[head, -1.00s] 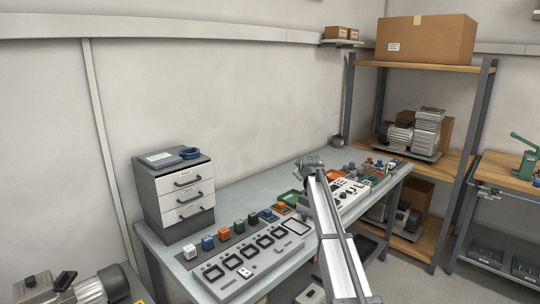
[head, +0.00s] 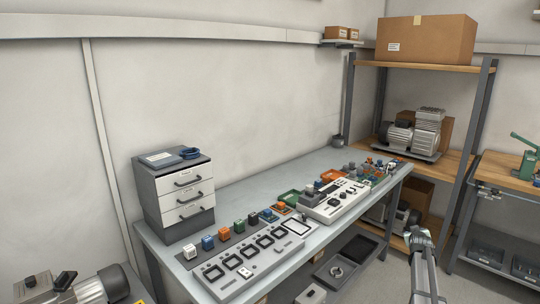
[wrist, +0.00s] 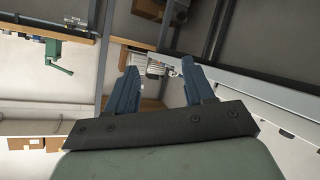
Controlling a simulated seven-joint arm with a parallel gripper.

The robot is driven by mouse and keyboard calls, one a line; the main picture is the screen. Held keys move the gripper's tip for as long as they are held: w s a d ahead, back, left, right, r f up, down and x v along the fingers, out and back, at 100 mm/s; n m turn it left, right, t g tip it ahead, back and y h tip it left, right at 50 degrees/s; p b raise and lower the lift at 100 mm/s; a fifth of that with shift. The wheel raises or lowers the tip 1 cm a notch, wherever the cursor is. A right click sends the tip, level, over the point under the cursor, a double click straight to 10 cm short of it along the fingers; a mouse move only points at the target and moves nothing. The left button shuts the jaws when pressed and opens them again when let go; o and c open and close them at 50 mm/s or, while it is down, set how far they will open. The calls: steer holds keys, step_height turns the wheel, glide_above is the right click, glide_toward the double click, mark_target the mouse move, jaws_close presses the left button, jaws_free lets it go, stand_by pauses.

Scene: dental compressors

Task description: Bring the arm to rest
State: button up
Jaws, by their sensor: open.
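My arm comes up from the lower right in the head view, and my gripper end (head: 418,238) is off the right side of the workbench (head: 232,189), over the floor area in front of the shelf rack. In the wrist view my gripper (wrist: 160,88) shows two blue fingers set wide apart with nothing between them. It touches nothing that I can see. In the head view the fingers are too small to make out.
The workbench holds a grey tray with square frames (head: 245,262), a white panel unit (head: 335,200), several coloured small parts and a drawer cabinet (head: 178,195). A shelf rack (head: 425,160) and a second bench (head: 510,175) stand at the right.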

steer(key=s+a+f+g+y, duration=0.1)
steer(key=s+a+f+g, duration=0.1)
steer(key=s+a+f, duration=0.7)
steer(key=s+a+f+g+y, duration=0.25)
steer(key=a+f, duration=0.25)
steer(key=f, duration=0.7)
steer(key=s+a+f+g+y, duration=0.2)
steer(key=s+a+f+g, duration=0.2)
steer(key=s+a+f, duration=1.15)
steer(key=s+a+f+g, duration=0.2)
steer(key=s+a, duration=0.2)
steer(key=s, duration=0.5)
steer(key=s+a+f+g, duration=0.2)
steer(key=s+a+f, duration=0.15)
steer(key=s, duration=0.55)
steer(key=s+a+g, duration=0.3)
steer(key=s, duration=0.8)
steer(key=s+a+r+g, duration=0.1)
steer(key=s+a+g, duration=0.2)
steer(key=s, duration=0.8)
steer(key=shift+s+a+r, duration=0.2)
steer(key=shift+s, duration=0.05)
